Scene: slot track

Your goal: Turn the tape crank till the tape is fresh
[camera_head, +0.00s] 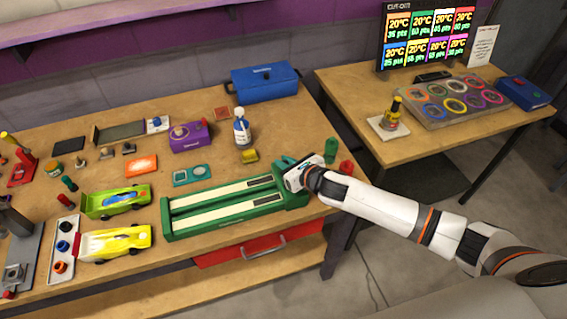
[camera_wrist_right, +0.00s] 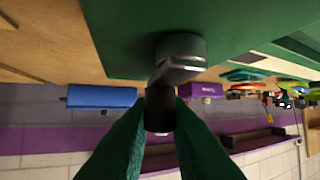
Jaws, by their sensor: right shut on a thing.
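The green tape device (camera_head: 235,208) lies on the workbench, with two long cream tape strips (camera_head: 220,203) along its top. My right gripper (camera_head: 296,176) is at the device's right end, and my white right arm reaches it from the right. The crank's grey metal hub (camera_wrist_right: 180,55) meets the green body there. In the head view the gripper hides most of the crank. My left gripper is not in view.
A green cylinder (camera_head: 331,150) and a red one (camera_head: 347,168) stand close to my right gripper. A yellow block (camera_head: 250,156) and a white bottle (camera_head: 242,130) stand behind the device. Two toy cars, the yellow one (camera_head: 115,242) nearest, lie to its left.

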